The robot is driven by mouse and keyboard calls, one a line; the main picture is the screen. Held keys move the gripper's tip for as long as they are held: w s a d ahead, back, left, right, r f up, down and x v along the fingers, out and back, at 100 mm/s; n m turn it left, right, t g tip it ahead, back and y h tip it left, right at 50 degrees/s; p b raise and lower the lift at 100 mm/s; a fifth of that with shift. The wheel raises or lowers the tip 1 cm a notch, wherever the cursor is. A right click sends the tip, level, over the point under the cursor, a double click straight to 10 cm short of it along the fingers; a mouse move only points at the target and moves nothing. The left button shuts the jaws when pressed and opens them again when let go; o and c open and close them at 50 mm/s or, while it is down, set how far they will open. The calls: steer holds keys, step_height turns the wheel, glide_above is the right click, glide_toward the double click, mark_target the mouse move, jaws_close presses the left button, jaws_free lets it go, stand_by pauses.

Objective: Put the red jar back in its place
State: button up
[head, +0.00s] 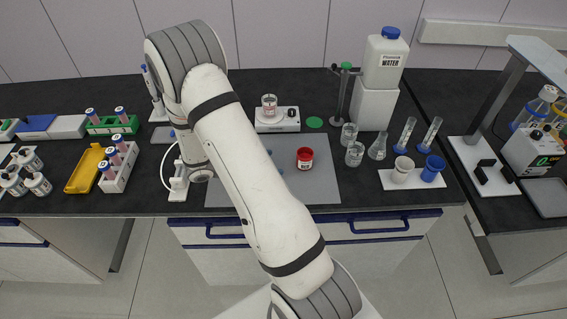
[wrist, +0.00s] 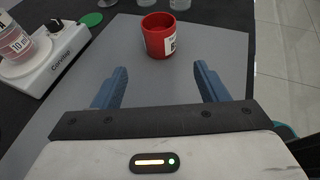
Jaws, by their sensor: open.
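The red jar (head: 305,158) stands upright on the grey mat (head: 322,190), right of my arm in the head view. It is an open-topped red cup with a white label. In the wrist view the red jar (wrist: 159,36) stands ahead of my open fingers, near the middle between them and apart from them. My gripper (wrist: 160,82) is open and empty, with its two blue fingers spread over the grey mat. In the head view the gripper is mostly hidden behind my arm. A green round spot (head: 314,122) lies on the dark bench behind the mat.
A white stirrer plate (head: 277,124) with a beaker stands behind the mat. Glass beakers (head: 354,153) and a flask stand right of the jar. A white tray (head: 412,184) holds two cups further right. The mat around the jar is mostly clear.

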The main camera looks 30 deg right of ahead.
steer(key=shift+a+r, duration=0.2)
steer(key=shift+a, duration=0.05)
steer(key=s+a+r+m+t+y, duration=0.2)
steer(key=s+a+r+m+y, duration=0.4)
steer(key=r, duration=0.5)
steer(key=s+a+r+m+t+y, duration=0.3)
steer(key=s+a+r+m+y, duration=0.4)
steer(key=s+r+m, duration=0.3)
steer(key=shift+s+a+r+t, duration=0.25)
steer(key=shift+a+r, duration=0.3)
steer(key=shift+a, duration=0.35)
